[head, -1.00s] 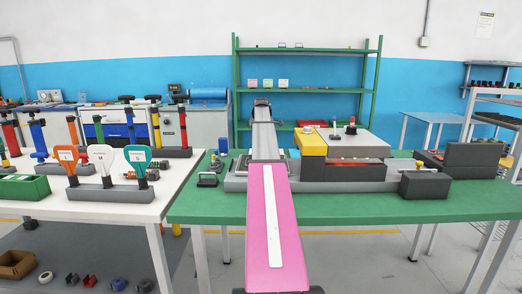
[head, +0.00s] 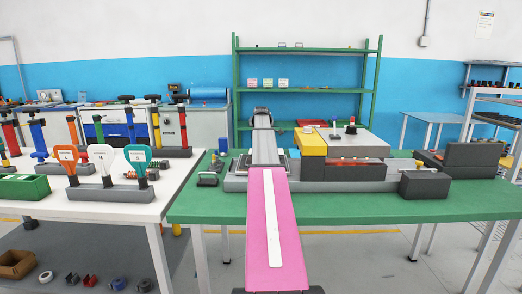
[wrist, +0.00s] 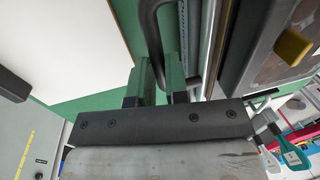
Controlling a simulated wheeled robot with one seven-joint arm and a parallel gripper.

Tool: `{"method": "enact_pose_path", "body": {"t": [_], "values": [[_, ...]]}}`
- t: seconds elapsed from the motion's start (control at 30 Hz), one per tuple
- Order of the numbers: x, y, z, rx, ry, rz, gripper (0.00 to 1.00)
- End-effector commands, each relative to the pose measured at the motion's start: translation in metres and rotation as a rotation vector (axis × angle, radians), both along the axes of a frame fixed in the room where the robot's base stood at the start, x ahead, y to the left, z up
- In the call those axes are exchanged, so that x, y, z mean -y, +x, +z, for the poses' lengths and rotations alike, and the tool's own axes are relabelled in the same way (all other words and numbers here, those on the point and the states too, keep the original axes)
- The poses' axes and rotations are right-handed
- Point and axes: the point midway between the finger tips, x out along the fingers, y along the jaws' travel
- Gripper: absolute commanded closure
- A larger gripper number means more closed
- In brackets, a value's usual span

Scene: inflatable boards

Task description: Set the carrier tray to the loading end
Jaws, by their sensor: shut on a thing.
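In the wrist view, my gripper (wrist: 160,88) has its two green fingers closed about a dark curved handle (wrist: 152,30). The handle stands over a green surface, beside a long metal rail (wrist: 196,40). I take the handle to be the carrier tray's, but the rest of its body cannot be made out clearly. In the head view, my pink and grey arm reaches over the green table and hides my gripper and what it holds. A grey machine bed (head: 237,183) with a yellow block (head: 312,143) shows beside the arm.
A black handle on a dark base (head: 207,179) sits left of the machine bed. Dark blocks (head: 424,184) stand at the right. The white table (head: 110,210) at left holds several coloured paddles. The front strip of the green table (head: 350,209) is clear.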

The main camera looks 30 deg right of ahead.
Motion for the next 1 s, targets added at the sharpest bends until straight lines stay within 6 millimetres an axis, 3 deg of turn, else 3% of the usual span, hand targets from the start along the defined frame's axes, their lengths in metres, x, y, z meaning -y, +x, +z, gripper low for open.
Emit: {"method": "enact_pose_path", "body": {"t": [0.5,0.87,0.9,0.97,1.0], "values": [[0.080,-0.049,0.000,0.001,0.000,-0.001,1.00],[0.084,-0.051,0.000,0.001,0.000,0.001,1.00],[0.084,-0.051,0.000,0.001,-0.001,0.000,0.79],[0.084,-0.051,0.000,0.001,-0.001,0.000,0.60],[0.084,-0.051,0.000,0.001,-0.001,0.000,0.60]]}}
